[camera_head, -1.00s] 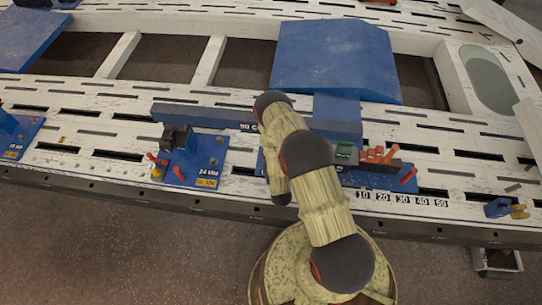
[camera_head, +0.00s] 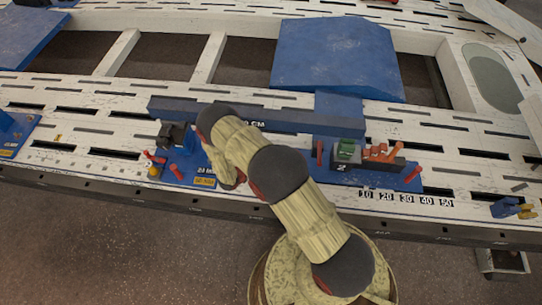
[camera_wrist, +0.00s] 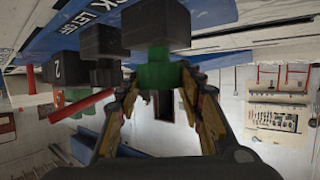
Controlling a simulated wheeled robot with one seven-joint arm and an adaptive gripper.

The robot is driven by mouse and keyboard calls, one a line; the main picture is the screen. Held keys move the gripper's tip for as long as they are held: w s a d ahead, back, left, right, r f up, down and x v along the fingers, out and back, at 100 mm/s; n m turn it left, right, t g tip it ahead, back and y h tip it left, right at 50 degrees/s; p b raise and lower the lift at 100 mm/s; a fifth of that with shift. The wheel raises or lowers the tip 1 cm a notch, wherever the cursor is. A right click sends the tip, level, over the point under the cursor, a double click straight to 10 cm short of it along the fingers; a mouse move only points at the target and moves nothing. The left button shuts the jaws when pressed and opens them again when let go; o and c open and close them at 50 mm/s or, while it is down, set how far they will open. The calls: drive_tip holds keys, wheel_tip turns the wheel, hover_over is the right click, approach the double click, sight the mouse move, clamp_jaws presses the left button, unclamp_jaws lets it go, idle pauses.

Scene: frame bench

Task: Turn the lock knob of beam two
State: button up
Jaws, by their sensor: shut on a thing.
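My gripper (camera_wrist: 160,82) is shut on a green knob (camera_wrist: 155,72) in the wrist view, with one finger on each side. The knob sits against a dark block (camera_wrist: 155,28). In the head view my arm hides the fingers and this knob. A block marked 2 (camera_head: 345,168), with another green part (camera_head: 345,149) on top, stands to the right of my arm. The 2 block also shows at the left of the wrist view (camera_wrist: 62,70). A long dark blue beam (camera_head: 300,121) lies behind my arm.
A blue plate (camera_head: 204,160) with a dark clamp (camera_head: 176,134) and red and yellow pieces is left of my arm. Orange levers (camera_head: 382,152) and a red handle (camera_head: 412,174) stand right. The slotted white bench (camera_head: 455,165) is mostly bare at right.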

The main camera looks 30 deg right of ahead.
drive_tip(key=shift+m+g+h+b, duration=0.3)
drive_tip(key=shift+m+g+b, duration=0.25)
drive_tip(key=shift+m+g, duration=0.5)
drive_tip(key=o, duration=1.2)
drive_tip(key=shift+c, duration=0.2)
drive_tip(key=v, duration=1.1)
drive_tip(key=shift+a, duration=0.45)
drive_tip(key=shift+a+r, duration=0.1)
drive_tip(key=shift+r, duration=0.05)
